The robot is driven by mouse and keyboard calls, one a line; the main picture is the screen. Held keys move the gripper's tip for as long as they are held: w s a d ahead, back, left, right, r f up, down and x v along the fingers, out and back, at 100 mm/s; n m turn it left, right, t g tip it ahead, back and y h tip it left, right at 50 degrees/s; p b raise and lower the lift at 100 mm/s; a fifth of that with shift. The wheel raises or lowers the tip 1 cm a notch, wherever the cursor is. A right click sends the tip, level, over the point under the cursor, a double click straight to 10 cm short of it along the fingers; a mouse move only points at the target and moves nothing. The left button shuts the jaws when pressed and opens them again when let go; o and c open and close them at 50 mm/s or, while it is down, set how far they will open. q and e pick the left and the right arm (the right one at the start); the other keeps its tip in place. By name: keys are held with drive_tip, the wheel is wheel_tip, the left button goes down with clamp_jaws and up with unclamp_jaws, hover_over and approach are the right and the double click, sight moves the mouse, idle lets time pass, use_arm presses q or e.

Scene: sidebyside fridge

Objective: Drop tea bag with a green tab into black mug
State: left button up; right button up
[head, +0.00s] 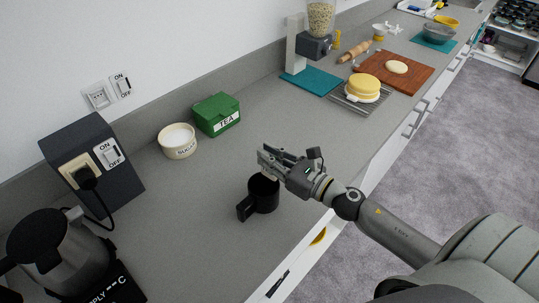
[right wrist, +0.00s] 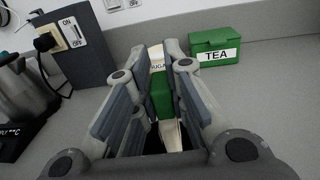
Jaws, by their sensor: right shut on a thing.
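The black mug (head: 265,197) stands upright on the grey counter, its handle toward the lower left. My right gripper (head: 269,161) is just above the mug in the head view and covers part of its rim. In the right wrist view its fingers (right wrist: 160,90) are shut on the tea bag's green tab (right wrist: 161,95). A pale part of the tea bag (right wrist: 171,135) shows below the tab. A dark patch beside it may be the mug. The tea bag cannot be made out in the head view. My left gripper is not in view.
A green TEA box (head: 216,114) and a sugar bowl (head: 178,141) stand behind the mug. A kettle (head: 55,255) and a dark socket block (head: 92,160) are at the left. Counter around the mug is clear; its front edge lies to the right.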

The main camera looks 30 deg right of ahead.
drive_tip(key=o, duration=0.8)
drive_tip(key=v, duration=1.2)
